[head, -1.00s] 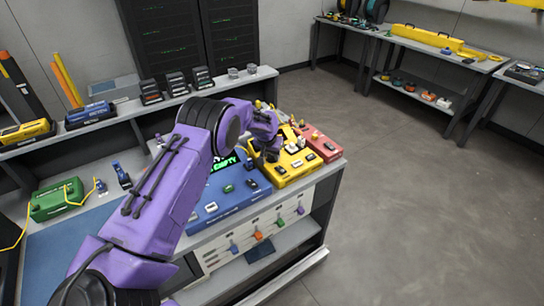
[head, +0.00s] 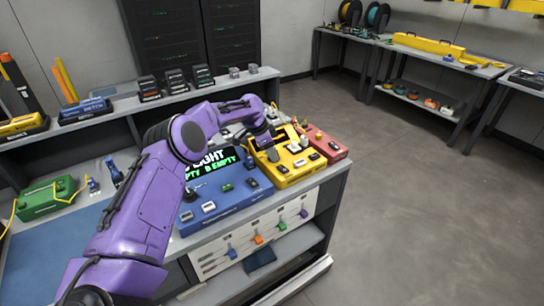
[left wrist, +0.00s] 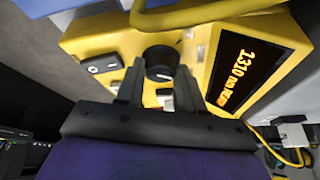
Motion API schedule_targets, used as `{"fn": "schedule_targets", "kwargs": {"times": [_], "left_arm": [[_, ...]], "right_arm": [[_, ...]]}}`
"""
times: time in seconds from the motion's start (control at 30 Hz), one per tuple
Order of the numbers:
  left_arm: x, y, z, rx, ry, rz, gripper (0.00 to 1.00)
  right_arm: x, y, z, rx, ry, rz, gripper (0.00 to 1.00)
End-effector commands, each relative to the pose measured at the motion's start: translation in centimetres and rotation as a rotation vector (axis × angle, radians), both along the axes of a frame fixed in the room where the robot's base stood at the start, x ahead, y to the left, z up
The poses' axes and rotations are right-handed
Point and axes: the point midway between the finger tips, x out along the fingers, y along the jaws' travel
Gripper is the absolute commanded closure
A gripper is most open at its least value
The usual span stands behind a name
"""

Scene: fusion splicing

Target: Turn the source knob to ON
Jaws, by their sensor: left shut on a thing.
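The yellow source box (head: 286,178) stands on the workbench between a blue box and a red box. In the left wrist view its black round knob (left wrist: 160,59) has a pale pointer mark. Beside the knob is a lit orange display (left wrist: 240,67) that begins with 1.310 nm; its end is hard to read. My left gripper (left wrist: 159,76) is over the box with its fingers on either side of the knob, shut on it. In the head view the gripper (head: 272,153) hides the knob. My right gripper is not in view.
The blue box (head: 225,207) with a green-lettered screen (head: 212,165) is left of the source box. A red box (head: 326,147) is close on its right. A yellow cable (left wrist: 272,148) runs near the source box. The floor to the right is clear.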

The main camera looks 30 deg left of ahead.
Motion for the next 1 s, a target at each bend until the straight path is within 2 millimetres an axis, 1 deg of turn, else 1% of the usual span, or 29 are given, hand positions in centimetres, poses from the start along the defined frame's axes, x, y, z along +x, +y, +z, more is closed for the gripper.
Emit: {"fn": "schedule_targets", "kwargs": {"times": [0.03,0.1,0.4,0.63,1.0], "left_arm": [[0.1,0.2,-0.3,0.001,-0.002,-0.031,0.93],[0.1,0.2,-0.3,0.002,-0.001,-0.079,0.93],[0.1,0.2,-0.1,0.003,0.0,-0.224,0.93],[0.1,0.3,0.0,0.003,-0.001,-0.268,0.93],[0.1,0.2,0.0,0.001,0.001,-0.276,0.93]], "right_arm": [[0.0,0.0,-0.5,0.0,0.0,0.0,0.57],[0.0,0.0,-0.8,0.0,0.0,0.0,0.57],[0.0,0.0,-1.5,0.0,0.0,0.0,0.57],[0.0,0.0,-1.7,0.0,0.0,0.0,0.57],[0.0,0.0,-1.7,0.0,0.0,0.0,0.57]]}}
